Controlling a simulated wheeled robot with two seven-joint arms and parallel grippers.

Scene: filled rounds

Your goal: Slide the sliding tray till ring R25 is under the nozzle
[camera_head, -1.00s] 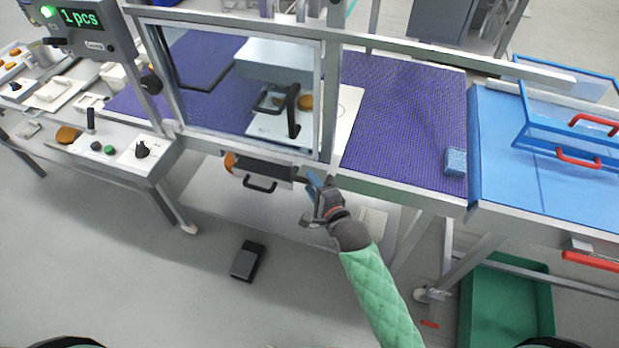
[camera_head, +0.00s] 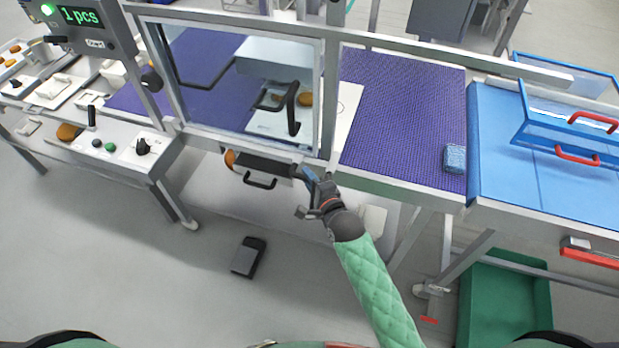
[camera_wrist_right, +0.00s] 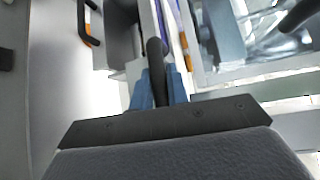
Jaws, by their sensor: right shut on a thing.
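My right gripper (camera_head: 309,174) is at the front edge of the machine, just below the clear window's lower right corner. In the right wrist view its blue fingers (camera_wrist_right: 158,88) are shut around a dark upright handle (camera_wrist_right: 155,60). I cannot tell which part this handle belongs to. Behind the window a white plate (camera_head: 268,126) carries a black handle (camera_head: 293,115) and a brown round (camera_head: 305,99); it may be the sliding tray. Ring R25 and the nozzle cannot be made out. My left gripper is not in view.
A dark drawer-like part with a black handle (camera_head: 260,182) is just left of my right gripper. A purple mesh belt (camera_head: 400,115) runs to the right, with a blue block (camera_head: 455,158) on it. A green bin (camera_head: 505,300) stands on the floor.

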